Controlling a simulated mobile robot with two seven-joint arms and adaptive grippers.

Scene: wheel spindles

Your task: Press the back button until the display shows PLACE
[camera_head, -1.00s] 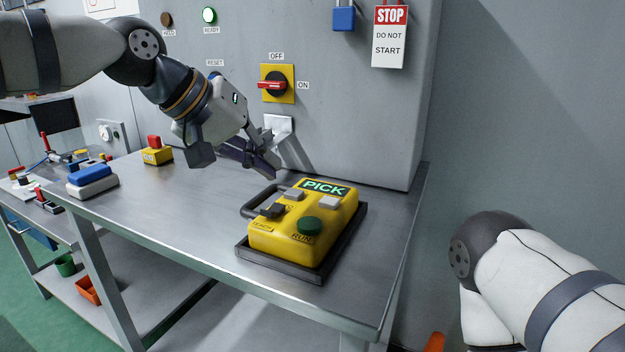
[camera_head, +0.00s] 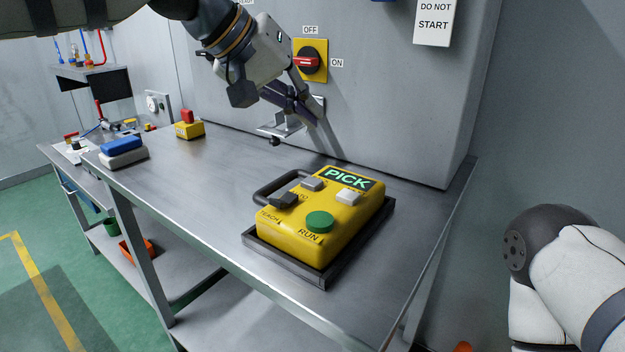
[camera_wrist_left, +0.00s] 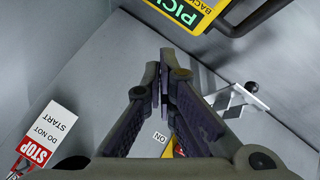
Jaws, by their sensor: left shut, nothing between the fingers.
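The yellow control box (camera_head: 335,235) sits in a dark tray on the table. Its display (camera_head: 347,179) reads PICK in green. Below the display are two grey buttons, one on the handle side (camera_head: 312,184) and one at the right (camera_head: 348,197). Their labels are too small to read in the head view. In the left wrist view the BACK label stands beside the display (camera_wrist_left: 185,10), toward the handle. My left gripper (camera_head: 308,116) is shut and empty, behind and above the box, near the wall, apart from the buttons. Its fingers (camera_wrist_left: 163,85) also show. My right gripper is out of view.
A dark handle (camera_head: 275,187) stands along the box's left side. A green RUN button (camera_head: 319,222) is at its front. A metal bracket with a dark knob (camera_head: 275,141) stands behind, near the gripper. A rotary switch (camera_head: 310,61) is on the cabinet.

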